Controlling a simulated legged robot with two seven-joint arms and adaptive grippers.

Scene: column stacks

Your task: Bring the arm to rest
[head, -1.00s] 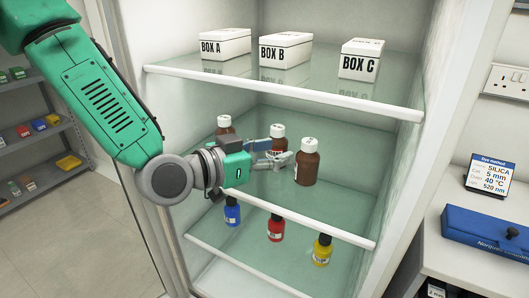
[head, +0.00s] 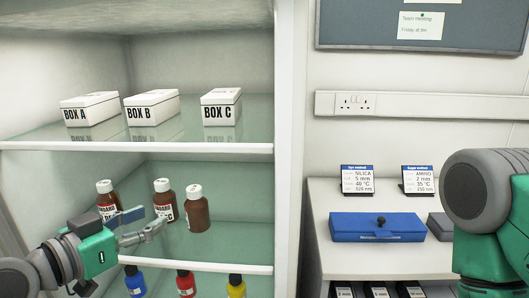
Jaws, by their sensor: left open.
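My left gripper (head: 137,229) is open and empty in the lower left of the head view. It is at the front of the cabinet's middle glass shelf (head: 225,266), near the brown bottles. The left brown bottle (head: 105,188) is partly hidden behind the gripper. The middle brown bottle (head: 163,190) is just beyond the fingertips; I cannot tell if they touch it. The right brown bottle (head: 197,213) stands clear of it. All have white caps and stand upright. Part of my right arm shows at the right edge; its gripper is outside the picture.
Box A (head: 90,106), Box B (head: 150,105) and Box C (head: 221,104) stand on the upper shelf. Blue (head: 135,280), red (head: 186,282) and yellow (head: 236,287) bottles stand below. A bench at right holds a blue case (head: 378,228) and two signs.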

